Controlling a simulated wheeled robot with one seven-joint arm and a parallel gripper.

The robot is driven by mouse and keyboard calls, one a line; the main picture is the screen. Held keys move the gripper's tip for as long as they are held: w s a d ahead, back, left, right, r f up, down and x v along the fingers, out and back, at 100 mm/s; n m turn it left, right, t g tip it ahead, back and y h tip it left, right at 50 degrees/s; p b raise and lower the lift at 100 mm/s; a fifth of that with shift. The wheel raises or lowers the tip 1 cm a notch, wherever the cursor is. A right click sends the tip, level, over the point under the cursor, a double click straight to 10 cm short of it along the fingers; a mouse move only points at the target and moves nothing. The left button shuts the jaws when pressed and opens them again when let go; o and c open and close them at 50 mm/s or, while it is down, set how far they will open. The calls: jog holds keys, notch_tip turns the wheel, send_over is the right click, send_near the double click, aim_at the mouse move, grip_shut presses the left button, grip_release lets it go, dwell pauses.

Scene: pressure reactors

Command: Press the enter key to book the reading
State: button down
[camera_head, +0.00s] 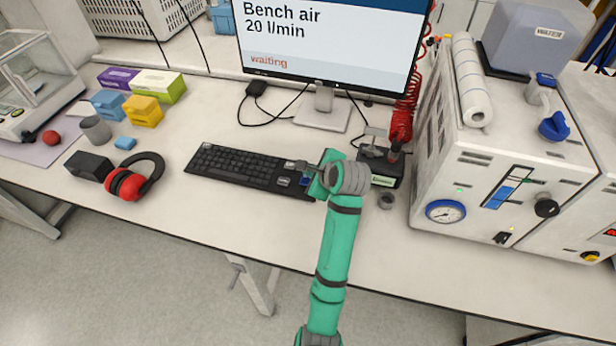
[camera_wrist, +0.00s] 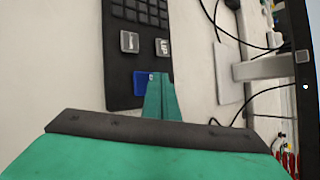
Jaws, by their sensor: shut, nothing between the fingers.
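A black keyboard (camera_head: 236,164) lies on the white bench in front of the monitor (camera_head: 330,40). The monitor reads "Bench air 20 l/min" and "waiting". At the keyboard's right end is a blue key (camera_head: 304,182), also in the wrist view (camera_wrist: 141,84), partly covered by my fingers; its mark is too small to read. Two grey keys, one (camera_wrist: 129,42) hard to read and one marked "UP" (camera_wrist: 162,47), lie near it. My gripper (camera_wrist: 160,80) is shut and empty, its tips over the blue key's edge. Whether they touch it, I cannot tell.
Red ear defenders (camera_head: 130,182) lie left of the keyboard. Cables run behind it. The bench front is clear.

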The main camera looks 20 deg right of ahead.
jog(key=shift+f, duration=0.35)
dwell(0.8)
jog(key=shift+r, duration=0.8)
jog(key=shift+r, duration=2.5)
